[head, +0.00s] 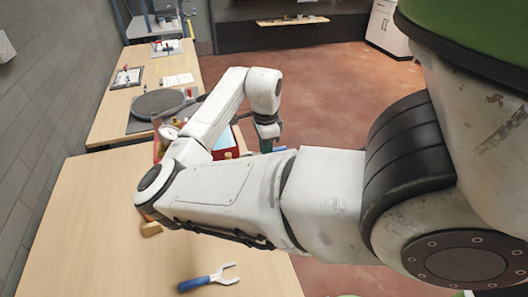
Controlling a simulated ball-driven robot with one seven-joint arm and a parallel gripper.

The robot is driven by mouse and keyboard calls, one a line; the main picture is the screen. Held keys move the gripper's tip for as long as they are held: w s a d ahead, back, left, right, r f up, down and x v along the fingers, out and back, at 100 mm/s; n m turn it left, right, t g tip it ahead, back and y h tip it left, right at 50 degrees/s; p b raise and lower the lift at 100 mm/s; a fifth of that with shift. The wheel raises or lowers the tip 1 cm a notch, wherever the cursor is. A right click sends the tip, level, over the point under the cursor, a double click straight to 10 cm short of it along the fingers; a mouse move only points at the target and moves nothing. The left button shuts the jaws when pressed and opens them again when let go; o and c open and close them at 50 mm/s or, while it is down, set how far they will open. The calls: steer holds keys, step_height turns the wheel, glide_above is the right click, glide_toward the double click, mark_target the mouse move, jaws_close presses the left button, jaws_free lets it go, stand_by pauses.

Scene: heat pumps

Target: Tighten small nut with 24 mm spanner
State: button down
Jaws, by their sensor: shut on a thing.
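A spanner with a blue handle and a pale open jaw (208,278) lies on the near wooden table; its size marking cannot be read. My gripper (267,146) is at the far end of my arm, beyond the table's right side and small in the head view. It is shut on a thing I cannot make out. A red-edged unit (229,142) with a round gauge (170,131) stands behind my arm, which hides much of it. I cannot pick out the small nut.
A brass-coloured piece (150,229) lies by my elbow. The near table (95,235) is largely clear at left. A second table (105,122) behind holds a dark round plate (157,103) and papers. Open reddish floor (340,100) lies to the right; a grey wall (50,100) borders the left.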

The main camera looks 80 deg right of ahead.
mark_target(258, 155)
steer(key=shift+w+a+f+b, duration=0.15)
steer(key=shift+w+f+b, duration=0.25)
steer(key=shift+f+b, duration=0.4)
steer(key=shift+w+a+f+b, duration=0.15)
steer(key=shift+w+f+b, duration=0.2)
steer(key=shift+f+b, duration=0.4)
steer(key=shift+w+a+f+b, duration=0.15)
steer(key=shift+w+f+b, duration=0.25)
steer(key=shift+f+b, duration=0.4)
steer(key=shift+p, duration=0.55)
steer(key=shift+w+a+f, duration=0.1)
steer(key=shift+w+a, duration=0.25)
steer(key=shift+w, duration=0.45)
steer(key=shift+w+a, duration=0.15)
steer(key=shift+w, duration=0.2)
steer(key=shift+w, duration=0.1)
steer(key=shift+a, duration=0.1)
steer(key=shift+a+m, duration=0.3)
steer(key=shift+m, duration=0.5)
